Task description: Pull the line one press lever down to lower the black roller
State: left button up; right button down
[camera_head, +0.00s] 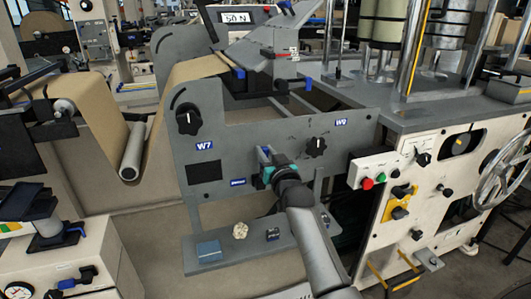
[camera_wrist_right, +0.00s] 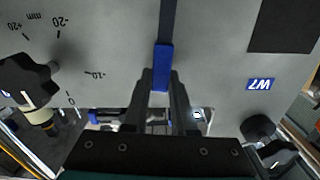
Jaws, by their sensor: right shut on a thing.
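The lever shows best in the right wrist view as a dark flat bar with a blue grip (camera_wrist_right: 162,66), in front of the grey panel. My right gripper (camera_wrist_right: 162,88) has its two dark fingers closed on either side of the blue grip. In the head view my right gripper (camera_head: 264,163) is at the middle of the grey side panel (camera_head: 270,130), between the W7 label and a black knob, and covers most of the lever. I cannot make out a black roller for certain. My left gripper is not in view.
Black knobs (camera_head: 189,120) and (camera_head: 316,147) stick out from the panel. A grey shelf (camera_head: 222,252) below holds small parts. A white control box (camera_head: 385,168) stands right of the panel.

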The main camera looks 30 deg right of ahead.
jog(key=shift+d, duration=0.15)
jog(key=d+m, duration=0.1)
jog(key=d+f+m, duration=0.1)
jog(key=d+m, duration=0.1)
jog(key=s+d+m, duration=0.1)
jog(key=m, duration=0.1)
jog(key=shift+s+d+f, duration=0.1)
jog(key=shift+d+f, duration=0.15)
jog(key=shift+f, duration=0.15)
pick_arm(q)
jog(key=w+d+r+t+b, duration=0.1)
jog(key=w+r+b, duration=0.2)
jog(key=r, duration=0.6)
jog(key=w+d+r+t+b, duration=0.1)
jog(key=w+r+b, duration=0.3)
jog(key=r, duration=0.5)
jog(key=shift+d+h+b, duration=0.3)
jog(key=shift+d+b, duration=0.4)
jog(key=shift+b, duration=0.45)
pick_arm(e)
jog(key=s+d+f+m, duration=0.1)
jog(key=d+f+m, duration=0.4)
jog(key=f+m, duration=0.5)
jog(key=shift+m, duration=1)
jog(key=shift+s, duration=0.1)
